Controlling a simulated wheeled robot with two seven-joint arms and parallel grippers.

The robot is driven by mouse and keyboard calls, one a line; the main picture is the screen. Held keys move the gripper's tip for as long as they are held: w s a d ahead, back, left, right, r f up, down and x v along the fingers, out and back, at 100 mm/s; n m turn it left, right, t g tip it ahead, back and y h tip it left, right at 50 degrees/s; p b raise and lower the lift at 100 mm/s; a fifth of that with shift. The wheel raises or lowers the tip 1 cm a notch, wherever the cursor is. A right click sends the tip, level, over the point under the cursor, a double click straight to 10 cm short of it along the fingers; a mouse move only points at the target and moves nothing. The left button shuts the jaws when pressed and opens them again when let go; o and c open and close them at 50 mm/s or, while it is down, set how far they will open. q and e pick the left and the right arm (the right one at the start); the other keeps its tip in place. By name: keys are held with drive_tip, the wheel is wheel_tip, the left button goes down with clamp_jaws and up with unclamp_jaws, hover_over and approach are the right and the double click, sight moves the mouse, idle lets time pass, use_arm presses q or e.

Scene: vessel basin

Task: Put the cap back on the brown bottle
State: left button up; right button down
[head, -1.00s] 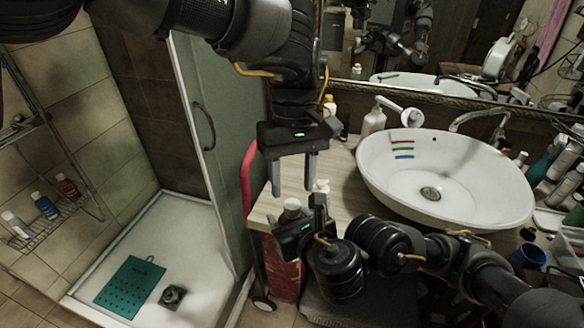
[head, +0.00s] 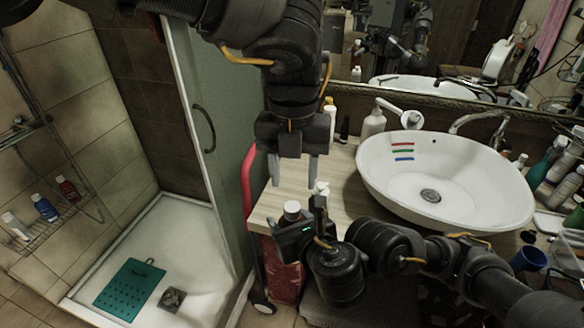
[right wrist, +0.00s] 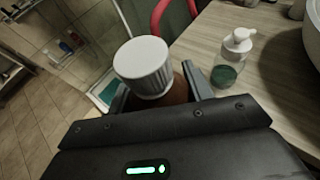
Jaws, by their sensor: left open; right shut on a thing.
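The brown bottle (right wrist: 180,92) is between the fingers of my right gripper (right wrist: 156,90), which is shut on it. The white ribbed cap (right wrist: 143,62) sits on top of the bottle; I cannot tell how tightly it is seated. In the head view the cap (head: 292,208) shows at the front left corner of the counter, and the bottle below it is mostly hidden by my right gripper (head: 304,222). My left gripper (head: 294,172) is open and empty, pointing down above the cap and apart from it.
A pump dispenser with green liquid (right wrist: 228,62) stands on the wooden counter (right wrist: 268,88) close to the bottle. The white basin (head: 450,205) is to the right. A glass shower door (head: 215,120) and red tube (head: 248,170) are to the left.

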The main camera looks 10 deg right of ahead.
sight(292, 206)
use_arm(q)
drive_tip(key=n, duration=0.7)
drive_tip(key=shift+a+r, duration=0.1)
drive_tip(key=shift+r, duration=0.15)
drive_tip(key=n, duration=0.4)
drive_tip(key=shift+r+n+t, duration=0.15)
drive_tip(key=shift+n+t, duration=0.25)
drive_tip(key=shift+f, duration=4)
drive_tip(key=shift+c, duration=0.5)
drive_tip(key=c, duration=0.9)
drive_tip(key=m, duration=0.5)
clamp_jaws()
drive_tip(key=m, duration=0.4)
drive_tip(key=shift+m, duration=0.4)
